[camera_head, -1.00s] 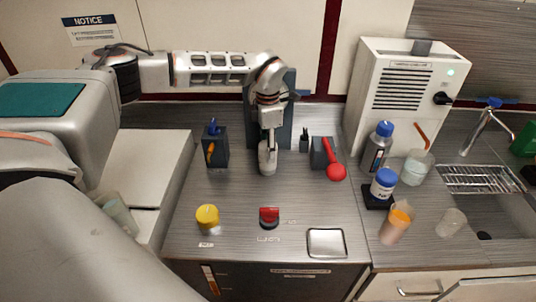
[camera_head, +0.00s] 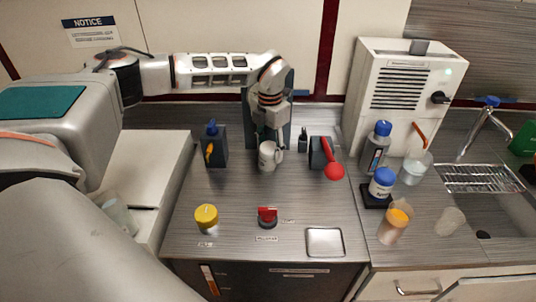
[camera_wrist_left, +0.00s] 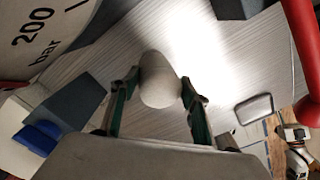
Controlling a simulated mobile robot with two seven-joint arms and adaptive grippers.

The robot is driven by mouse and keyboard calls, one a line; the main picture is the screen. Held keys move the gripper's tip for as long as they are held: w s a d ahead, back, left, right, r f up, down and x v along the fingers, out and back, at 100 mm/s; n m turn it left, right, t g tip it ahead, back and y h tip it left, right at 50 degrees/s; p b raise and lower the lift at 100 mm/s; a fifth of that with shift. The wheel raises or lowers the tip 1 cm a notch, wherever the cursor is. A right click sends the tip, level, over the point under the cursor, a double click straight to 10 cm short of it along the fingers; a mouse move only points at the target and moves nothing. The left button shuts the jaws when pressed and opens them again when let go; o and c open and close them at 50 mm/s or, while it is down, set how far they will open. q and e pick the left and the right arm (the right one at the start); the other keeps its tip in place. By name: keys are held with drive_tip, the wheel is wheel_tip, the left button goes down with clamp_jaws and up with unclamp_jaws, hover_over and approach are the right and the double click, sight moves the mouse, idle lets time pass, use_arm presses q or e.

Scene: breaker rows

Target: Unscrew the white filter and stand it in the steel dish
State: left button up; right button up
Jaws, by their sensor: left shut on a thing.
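The white filter (camera_head: 266,156) is at the back middle of the counter, in front of a dark upright block. My left gripper (camera_head: 270,148) is shut on it from behind and above. In the left wrist view the filter (camera_wrist_left: 160,82) shows as a pale rounded body between the two green-edged fingers (camera_wrist_left: 155,100). Whether its thread is still engaged is hidden. The steel dish (camera_head: 325,241) is a shallow, empty square tray at the counter's front right. It also shows in the left wrist view (camera_wrist_left: 254,109).
A red lever (camera_head: 332,165) on a dark block stands close to the right of the filter. A blue-handled dark block (camera_head: 214,146) stands to its left. A yellow knob (camera_head: 206,217) and red switch (camera_head: 267,216) are in front. The counter between filter and dish is mostly bare.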

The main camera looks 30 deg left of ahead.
use_arm(q)
drive_tip(key=shift+w+a+r+n, duration=0.15)
drive_tip(key=shift+a+r+n, duration=0.15)
drive_tip(key=shift+a+r, duration=0.6)
drive_tip(key=shift+r, duration=0.2)
clamp_jaws()
drive_tip(key=shift+w+a+r, duration=0.15)
drive_tip(key=shift+a+r, duration=0.05)
drive_tip(key=shift+r, duration=0.85)
drive_tip(key=shift+d+r, duration=0.2)
drive_tip(key=shift+d, duration=0.1)
